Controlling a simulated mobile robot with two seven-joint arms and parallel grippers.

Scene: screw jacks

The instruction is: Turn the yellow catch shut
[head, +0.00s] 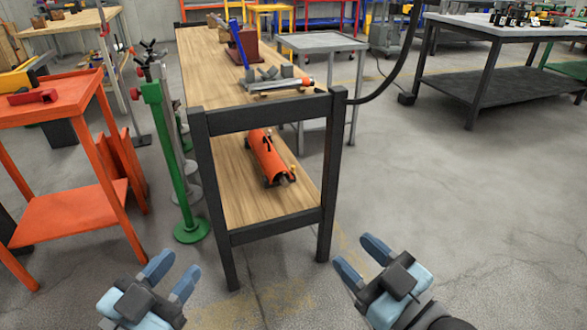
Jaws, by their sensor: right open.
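An orange, tube-shaped jack (266,156) lies on the lower wooden shelf of the workbench. A small yellowish piece (293,168) shows at its near end; it is too small to tell whether this is the yellow catch or how it is turned. My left gripper (173,275) is low at the front left, open and empty, with its fingers apart. My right gripper (361,259) is low at the front, right of the bench's near leg, also open and empty. Neither gripper touches the jack or the bench.
The workbench (221,170) has dark legs and a dark front rail above the shelf. A green jack stand (165,150) and an orange cart (68,212) stand to its left. A grey table (322,42) stands behind right.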

